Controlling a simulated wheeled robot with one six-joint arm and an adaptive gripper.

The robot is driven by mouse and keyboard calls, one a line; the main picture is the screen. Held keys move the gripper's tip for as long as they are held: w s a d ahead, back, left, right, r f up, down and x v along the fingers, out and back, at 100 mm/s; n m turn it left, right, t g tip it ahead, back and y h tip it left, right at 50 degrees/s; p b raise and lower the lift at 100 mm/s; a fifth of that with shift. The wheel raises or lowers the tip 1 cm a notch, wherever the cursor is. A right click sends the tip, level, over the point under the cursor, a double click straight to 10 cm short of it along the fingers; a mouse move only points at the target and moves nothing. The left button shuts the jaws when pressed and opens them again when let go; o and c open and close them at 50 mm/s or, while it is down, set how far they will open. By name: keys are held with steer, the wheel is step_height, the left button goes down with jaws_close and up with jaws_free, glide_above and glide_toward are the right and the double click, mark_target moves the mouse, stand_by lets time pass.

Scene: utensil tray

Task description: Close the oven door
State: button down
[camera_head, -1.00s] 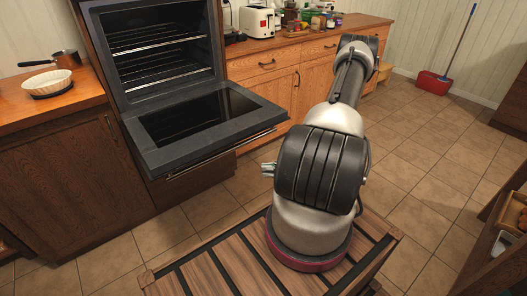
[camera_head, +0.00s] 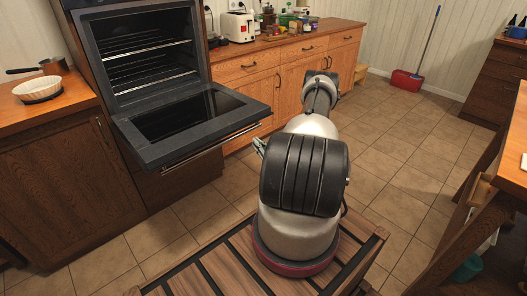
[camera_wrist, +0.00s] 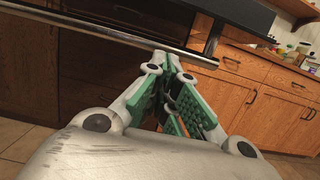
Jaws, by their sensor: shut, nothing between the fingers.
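The oven door (camera_head: 200,135) hangs open, lying about level in front of the dark oven cavity (camera_head: 145,50). A metal bar handle (camera_head: 212,147) runs along its front edge. In the wrist view, the handle (camera_wrist: 110,34) crosses the top left, and the dark door edge (camera_wrist: 225,12) shows at upper right. My gripper (camera_wrist: 171,70) has green-padded fingers, closed together at the tips and empty. The tips appear just below and near the handle; I cannot tell if they touch it. In the head view my gripper (camera_head: 260,147) is mostly hidden behind my arm, near the door's right corner.
Wooden drawers and cupboards (camera_head: 290,75) stand right of the oven, with a toaster (camera_head: 237,26) on top. A white dish (camera_head: 38,88) sits on the left counter (camera_head: 55,105). Open tiled floor (camera_head: 390,150) lies to the right. A red dustpan (camera_head: 407,80) stands at the back.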

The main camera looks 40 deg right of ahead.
steer(key=shift+w+r, duration=0.85)
steer(key=shift+r, duration=0.35)
steer(key=shift+w+r, duration=0.85)
steer(key=shift+r, duration=0.3)
